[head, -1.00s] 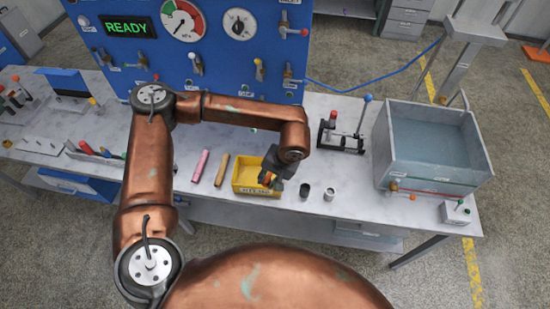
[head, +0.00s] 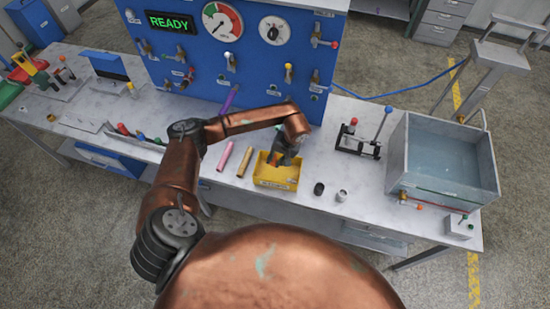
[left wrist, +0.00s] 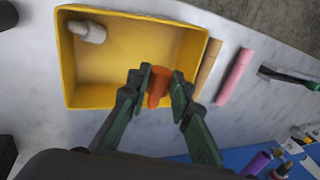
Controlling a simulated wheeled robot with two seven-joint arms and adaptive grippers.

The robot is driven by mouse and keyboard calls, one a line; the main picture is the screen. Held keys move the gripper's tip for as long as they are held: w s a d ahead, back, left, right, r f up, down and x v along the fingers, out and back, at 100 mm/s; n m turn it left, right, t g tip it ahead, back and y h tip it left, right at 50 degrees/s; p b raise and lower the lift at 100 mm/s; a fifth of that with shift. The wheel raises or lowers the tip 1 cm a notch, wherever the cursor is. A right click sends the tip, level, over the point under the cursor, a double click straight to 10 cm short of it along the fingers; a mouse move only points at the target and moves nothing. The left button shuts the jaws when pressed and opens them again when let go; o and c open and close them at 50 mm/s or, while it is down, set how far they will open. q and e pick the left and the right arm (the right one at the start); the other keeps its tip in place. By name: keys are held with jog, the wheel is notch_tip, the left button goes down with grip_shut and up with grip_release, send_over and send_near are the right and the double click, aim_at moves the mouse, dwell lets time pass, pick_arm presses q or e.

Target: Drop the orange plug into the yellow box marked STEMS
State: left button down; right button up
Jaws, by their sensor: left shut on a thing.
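The yellow box (head: 275,182) stands on the table, with a label on its front wall that is too small to read surely. In the left wrist view the box (left wrist: 125,95) also shows, with a grey-white plug (left wrist: 88,32) lying in one corner. My left gripper (head: 280,160) is over the box's back part. In the left wrist view its fingers (left wrist: 160,88) are shut on the orange plug (left wrist: 156,86), held over the box near its rim. The height of the plug above the box floor is hard to tell. My right gripper is not in view.
A pink cylinder (head: 225,157) and a tan cylinder (head: 245,161) lie left of the box. A black cap (head: 319,188) and a grey cap (head: 341,195) stand to its right. The blue panel (head: 240,60) rises behind. A grey water tank (head: 442,155) stands at the right.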

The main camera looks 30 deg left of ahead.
aim_at(275, 165)
pick_arm(q)
jog(key=shift+f+b, duration=0.45)
jog(key=shift+f, duration=1.1)
jog(key=c, duration=1.7)
grip_release()
jog(key=shift+o, duration=0.2)
jog(key=shift+r, duration=0.1)
jog(key=v, duration=1.1)
jog(key=shift+d+r, duration=0.25)
jog(key=shift+r, duration=0.1)
